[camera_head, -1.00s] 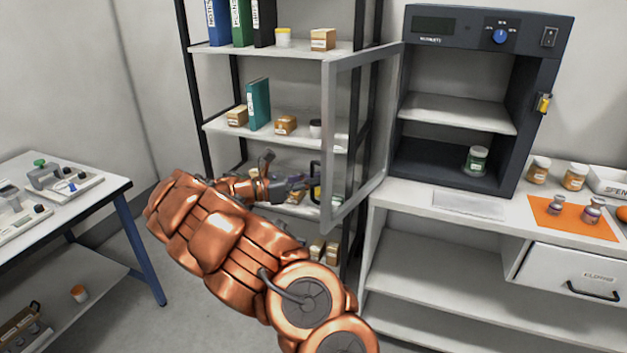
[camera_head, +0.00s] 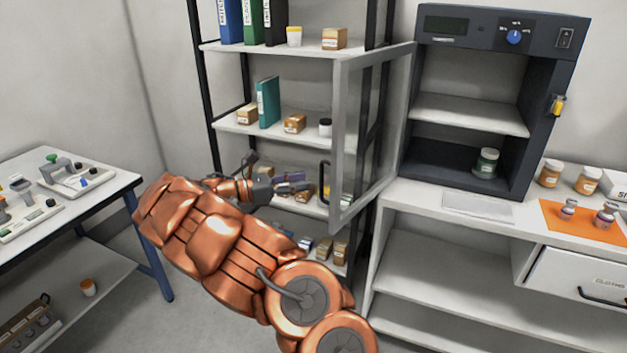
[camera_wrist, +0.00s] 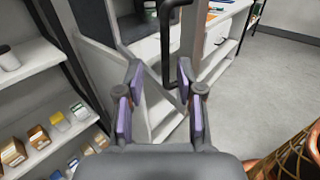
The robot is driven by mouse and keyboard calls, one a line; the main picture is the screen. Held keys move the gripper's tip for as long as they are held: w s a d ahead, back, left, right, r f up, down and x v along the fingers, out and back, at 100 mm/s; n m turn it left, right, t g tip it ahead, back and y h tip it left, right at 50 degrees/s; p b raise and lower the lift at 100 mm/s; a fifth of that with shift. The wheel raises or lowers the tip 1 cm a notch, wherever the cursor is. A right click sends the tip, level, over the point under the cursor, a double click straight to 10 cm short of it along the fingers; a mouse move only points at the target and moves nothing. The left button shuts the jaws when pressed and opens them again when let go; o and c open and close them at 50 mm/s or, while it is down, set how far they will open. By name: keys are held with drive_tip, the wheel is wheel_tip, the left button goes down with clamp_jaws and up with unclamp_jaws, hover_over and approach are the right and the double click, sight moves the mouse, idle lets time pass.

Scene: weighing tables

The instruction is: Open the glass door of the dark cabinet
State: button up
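The dark cabinet (camera_head: 478,38) stands on the white bench at the right. Its grey-framed glass door (camera_head: 340,130) stands wide open, swung out to the left. The black door handle (camera_head: 324,182) is on the door's free edge; in the wrist view the handle (camera_wrist: 171,50) lies beyond the fingertips. My gripper (camera_head: 308,187) is just left of the handle, with a small gap. In the wrist view my gripper (camera_wrist: 160,72) has its two fingers apart with nothing between them.
A shelf rack (camera_head: 225,128) with folders, boxes and jars stands behind the door and my arm. A green-labelled jar (camera_head: 486,163) is inside the cabinet. Jars and an orange mat (camera_head: 553,222) lie on the bench at right. A blue-legged table (camera_head: 118,185) stands at left.

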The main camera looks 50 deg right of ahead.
drive_tip(key=v, duration=0.6)
drive_tip(key=shift+a, duration=0.15)
idle(0.3)
drive_tip(key=s+a+r+m+t+y+p, duration=0.1)
drive_tip(key=s+a+r+m+y, duration=0.2)
drive_tip(key=s, duration=0.5)
drive_tip(key=s+a+r+m+y, duration=0.1)
drive_tip(key=s+a+m+y, duration=0.2)
drive_tip(key=s, duration=0.6)
drive_tip(key=s+a+f+m+t+y, duration=0.2)
drive_tip(key=s+a, duration=0.3)
drive_tip(key=a, duration=0.3)
drive_tip(key=s+a+f+m+t+y+p, duration=0.1)
drive_tip(key=s+a+y, duration=0.3)
drive_tip(key=a, duration=0.4)
drive_tip(key=s+a+f+m+t+y, duration=0.2)
drive_tip(key=s+a+f+t+y, duration=0.1)
drive_tip(key=s+a, duration=0.3)
drive_tip(key=shift+a+f+m+p, duration=0.4)
drive_tip(key=shift+a+f, duration=0.15)
drive_tip(key=shift+a, duration=0.45)
